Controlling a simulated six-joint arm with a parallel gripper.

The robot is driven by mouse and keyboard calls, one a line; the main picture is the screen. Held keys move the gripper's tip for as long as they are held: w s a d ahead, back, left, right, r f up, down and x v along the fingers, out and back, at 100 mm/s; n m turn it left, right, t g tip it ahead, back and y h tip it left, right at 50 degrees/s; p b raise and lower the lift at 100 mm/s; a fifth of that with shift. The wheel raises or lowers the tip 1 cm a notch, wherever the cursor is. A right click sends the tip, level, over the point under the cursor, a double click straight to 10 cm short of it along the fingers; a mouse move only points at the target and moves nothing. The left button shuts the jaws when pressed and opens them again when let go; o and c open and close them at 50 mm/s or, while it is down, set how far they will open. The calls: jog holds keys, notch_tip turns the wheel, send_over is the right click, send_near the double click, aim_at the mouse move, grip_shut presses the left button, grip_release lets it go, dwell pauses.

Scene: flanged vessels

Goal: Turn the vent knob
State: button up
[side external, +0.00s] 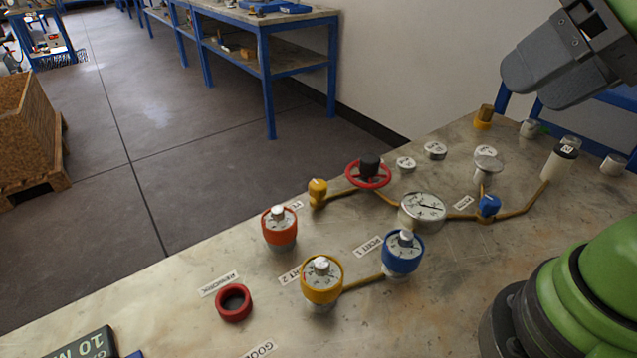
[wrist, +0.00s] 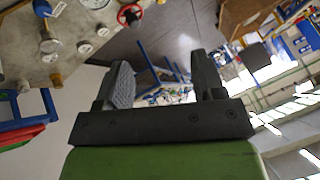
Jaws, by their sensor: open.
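The panel table (side external: 170,290) carries several knobs, and I cannot tell which is the vent knob. Orange (side external: 280,230), yellow (side external: 322,280) and blue (side external: 403,252) dial knobs with white tops stand at the front. A red handwheel (side external: 368,174) with a black hub stands behind them, and also shows in the wrist view (wrist: 130,14). A white post with a black cap (side external: 560,162) is at the right. My gripper (wrist: 160,62) is open and empty, apart from all of these.
A round gauge (side external: 423,208) sits mid-table, joined by brass pipes to small valves. A red ring (side external: 234,303) lies near the front left. Blue-framed workbenches (side external: 268,60) stand behind, and a wooden crate (side external: 25,130) is on the floor at the left.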

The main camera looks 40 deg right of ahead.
jog(key=w+n+g, duration=0.1)
jog(key=w+n, duration=0.3)
jog(key=w, duration=0.4)
jog(key=n+g+y, duration=0.1)
jog(key=n+g, duration=0.2)
jog(key=n, duration=0.6)
send_over(319, 184)
jog(key=s+d, duration=0.3)
notch_tip(319, 184, down, 19)
jog(key=x, duration=1)
jog(key=shift+w+a, duration=0.15)
jog(key=c, duration=0.9)
